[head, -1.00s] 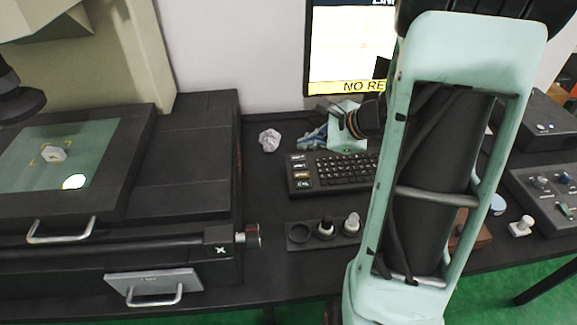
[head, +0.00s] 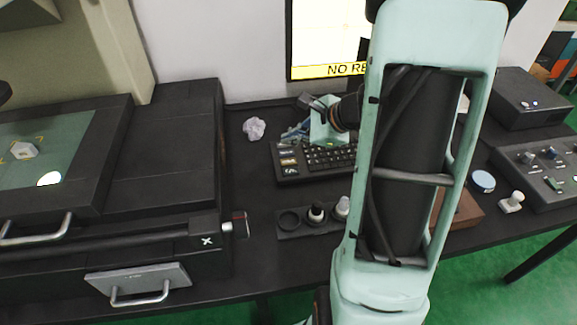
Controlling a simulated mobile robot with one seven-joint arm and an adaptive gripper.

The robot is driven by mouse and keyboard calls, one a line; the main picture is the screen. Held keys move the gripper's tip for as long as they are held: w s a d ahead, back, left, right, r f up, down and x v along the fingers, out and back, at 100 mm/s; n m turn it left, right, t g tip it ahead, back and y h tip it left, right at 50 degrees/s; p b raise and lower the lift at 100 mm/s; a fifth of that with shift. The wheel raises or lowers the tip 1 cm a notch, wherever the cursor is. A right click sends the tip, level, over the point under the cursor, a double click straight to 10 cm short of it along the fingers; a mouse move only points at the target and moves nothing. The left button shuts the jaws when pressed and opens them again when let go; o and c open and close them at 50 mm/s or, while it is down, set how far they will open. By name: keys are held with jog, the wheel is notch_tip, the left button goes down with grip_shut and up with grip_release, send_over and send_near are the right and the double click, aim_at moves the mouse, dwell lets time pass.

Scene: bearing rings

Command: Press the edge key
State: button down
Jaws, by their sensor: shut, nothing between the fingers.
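The black keyboard (head: 318,161) lies on the dark desk below the monitor. Several label-coloured keys (head: 289,161) stand in a column at its left end. Their lettering is too small to read, so I cannot tell which is the edge key. My gripper (head: 312,104) is small in the head view, at the end of my wrist, above and behind the keyboard's back edge. It is shut and empty. Its fingertips are hard to make out, and I see no contact with a key. My arm hides the keyboard's right end.
A crumpled paper ball (head: 254,128) lies left of the keyboard. A black holder (head: 290,222) with round pieces stands in front. The large stage machine (head: 155,150) fills the left. A stamp-like piece (head: 511,201) and a control box (head: 545,170) are at right.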

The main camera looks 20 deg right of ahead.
aim_at(290, 163)
jog(key=shift+f+b, duration=1.85)
jog(key=shift+f, duration=0.7)
jog(key=shift+f, duration=0.1)
jog(key=shift+f+b, duration=0.35)
jog(key=shift+b, duration=0.25)
jog(key=shift+f+b, duration=0.3)
jog(key=shift+b, duration=0.1)
jog(key=shift+r, duration=0.1)
jog(key=shift+r+p, duration=0.55)
jog(key=shift+r, duration=0.1)
jog(key=shift+r+p, duration=1.9)
jog(key=shift+r, duration=0.6)
